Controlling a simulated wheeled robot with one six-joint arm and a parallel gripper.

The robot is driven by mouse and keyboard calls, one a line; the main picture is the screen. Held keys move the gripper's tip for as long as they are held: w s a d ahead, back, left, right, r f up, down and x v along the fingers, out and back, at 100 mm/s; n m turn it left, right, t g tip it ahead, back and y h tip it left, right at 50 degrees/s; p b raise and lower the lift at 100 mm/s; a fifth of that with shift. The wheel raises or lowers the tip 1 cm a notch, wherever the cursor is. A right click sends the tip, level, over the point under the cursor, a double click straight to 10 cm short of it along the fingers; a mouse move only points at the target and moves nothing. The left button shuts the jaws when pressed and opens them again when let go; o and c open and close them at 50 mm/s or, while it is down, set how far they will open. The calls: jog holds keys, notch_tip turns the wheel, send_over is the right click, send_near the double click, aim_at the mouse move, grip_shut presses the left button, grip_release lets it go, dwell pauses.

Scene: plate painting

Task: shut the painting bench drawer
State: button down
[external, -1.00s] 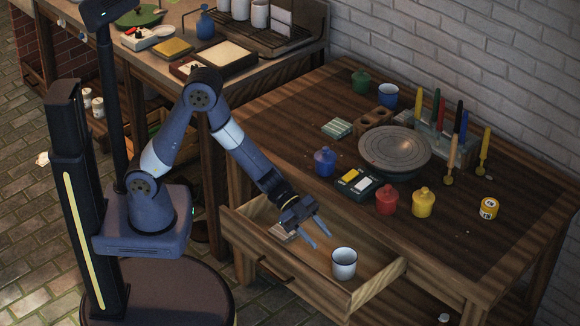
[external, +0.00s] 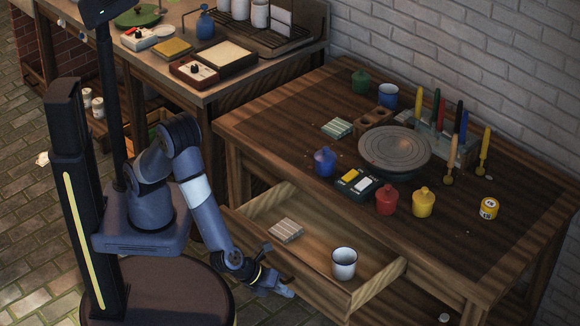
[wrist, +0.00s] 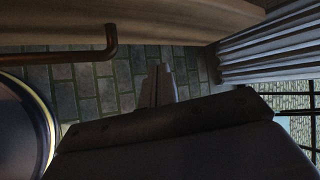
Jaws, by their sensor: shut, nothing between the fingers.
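The painting bench drawer (external: 318,289) is pulled out from the front of the wooden bench (external: 262,134). A white cup with a dark rim (external: 344,263) and a small striped block (external: 285,231) are inside it. My gripper (external: 286,291) is low in front of the drawer's front panel, shut and empty. In the wrist view the closed fingers (wrist: 161,84) point toward the brick floor, and the drawer's bar handle (wrist: 110,42) shows at upper left. Whether the fingers touch the drawer front cannot be told.
On the bench top stand a grey turntable (external: 394,150), a blue jar (external: 325,162), a red jar (external: 386,200), a yellow jar (external: 423,202) and upright brushes. A second bench (external: 271,73) stands at the back left. Brick floor (wrist: 86,88) lies below.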

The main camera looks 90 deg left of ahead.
jog(key=s+a+f+m+y+b, duration=0.1)
jog(key=s+a+f+y+b, duration=0.25)
jog(key=s, duration=0.65)
jog(key=m+t+y, duration=0.3)
jog(key=t+y, duration=0.1)
jog(key=y, duration=0.4)
send_near(254, 243)
jog(key=x, duration=0.6)
jog(key=shift+w+a+b, duration=0.25)
jog(key=shift+a+b, duration=0.05)
jog(key=shift+b, duration=0.1)
jog(key=x, duration=0.8)
jog(key=b+x, duration=0.1)
jog(key=x, duration=1.6)
jog(key=shift+a+f+b, duration=0.15)
jog(key=shift+f+b, duration=0.2)
jog(key=shift+f, duration=0.05)
jog(key=shift+w+a, duration=0.25)
jog(key=shift+w, duration=0.1)
jog(key=shift+w+r, duration=0.1)
jog(key=shift+r, duration=0.05)
jog(key=shift+a+r, duration=0.1)
